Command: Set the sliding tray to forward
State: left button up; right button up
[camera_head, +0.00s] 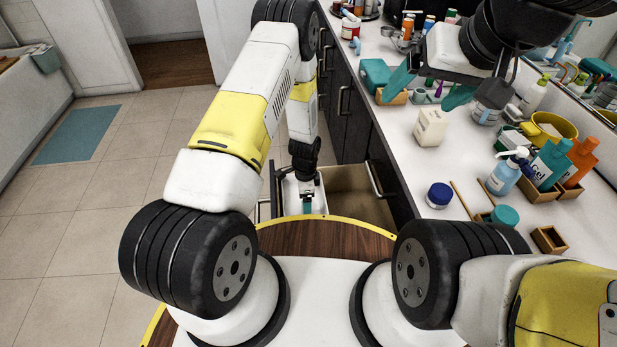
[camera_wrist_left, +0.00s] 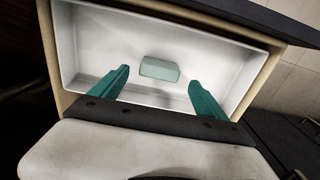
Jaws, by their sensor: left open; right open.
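A white rectangular tray (camera_wrist_left: 82,50) fills most of the left wrist view, inside a beige-walled drawer. It is likely the sliding tray. A pale teal block (camera_wrist_left: 159,69) is at its middle. My left gripper (camera_wrist_left: 160,76) is open, with its two teal fingers over the tray on either side of the block. I cannot tell whether they touch anything. In the head view, the white tray (camera_head: 291,187) shows partly at the drawer's left end, mostly hidden by my left arm. My right gripper (camera_head: 423,97) is open and empty above the counter.
The open drawer (camera_head: 350,181) has bare room right of the tray. The counter (camera_head: 400,150) holds a white box (camera_head: 430,127), a blue jar (camera_head: 439,195), a pump bottle (camera_head: 504,176), a yellow bowl (camera_head: 553,128) and other bottles.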

pick_arm(q)
jog(key=shift+r, duration=1.35)
jog(key=a+r+n+t+h, duration=0.15)
jog(key=r+n, duration=0.25)
jog(key=r, duration=1.2)
jog(key=a+r+n+t, duration=0.15)
jog(key=r+n, duration=0.25)
jog(key=r, duration=1.3)
jog(key=s+a+r+n+t, duration=0.1)
jog(key=s+a+r+n, duration=0.1)
jog(key=s+r, duration=0.7)
jog(key=s+a+r+n+t, duration=0.2)
jog(key=s+r+n, duration=0.3)
jog(key=s+r, duration=0.4)
jog(key=shift+s+a+h, duration=0.35)
jog(key=shift+s+a, duration=0.15)
jog(key=shift+s, duration=0.35)
